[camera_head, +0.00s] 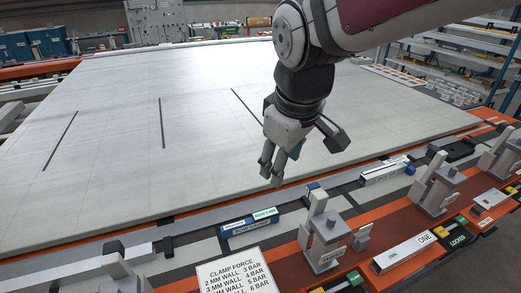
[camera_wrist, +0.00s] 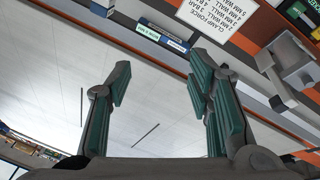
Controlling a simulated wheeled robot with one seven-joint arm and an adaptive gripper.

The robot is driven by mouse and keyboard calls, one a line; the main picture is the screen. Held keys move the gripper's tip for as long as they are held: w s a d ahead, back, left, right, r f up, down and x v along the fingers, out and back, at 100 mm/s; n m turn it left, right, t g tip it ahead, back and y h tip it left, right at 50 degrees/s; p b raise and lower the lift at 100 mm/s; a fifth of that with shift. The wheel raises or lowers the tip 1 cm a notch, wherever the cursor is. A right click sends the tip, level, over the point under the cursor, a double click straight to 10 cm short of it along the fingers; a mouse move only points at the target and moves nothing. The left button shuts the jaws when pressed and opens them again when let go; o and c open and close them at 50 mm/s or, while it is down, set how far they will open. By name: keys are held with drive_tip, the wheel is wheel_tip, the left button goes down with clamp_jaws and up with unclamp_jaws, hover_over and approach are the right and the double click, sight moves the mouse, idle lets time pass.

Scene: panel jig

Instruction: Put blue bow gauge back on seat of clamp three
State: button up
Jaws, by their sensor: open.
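A blue bar with a white label and a green label, which looks like the bow gauge (camera_head: 248,223), lies on the striped rail along the panel's front edge. It also shows at the top of the wrist view (camera_wrist: 163,37). My gripper (camera_head: 272,180) is open and empty above the panel's front edge, behind and a little right of the blue bar. Its two green-padded fingers (camera_wrist: 160,85) stand wide apart in the wrist view. A grey clamp (camera_head: 323,238) stands to the right of the bar. I cannot read which clamp is three.
More clamps stand along the orange rail, one at the right (camera_head: 437,187) and one cut off at lower left (camera_head: 117,268). A clamp-force sign (camera_head: 237,275) stands in front. A block marked ONE (camera_head: 408,250) lies at right. The white panel (camera_head: 110,130) is mostly bare.

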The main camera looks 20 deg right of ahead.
drive_tip(key=s+r+m+t, duration=0.1)
drive_tip(key=s+m, duration=0.4)
drive_tip(key=s, duration=0.5)
drive_tip(key=shift+a+r+t+y, duration=0.3)
drive_tip(key=shift+a+r+y, duration=0.15)
drive_tip(key=shift+r, duration=0.2)
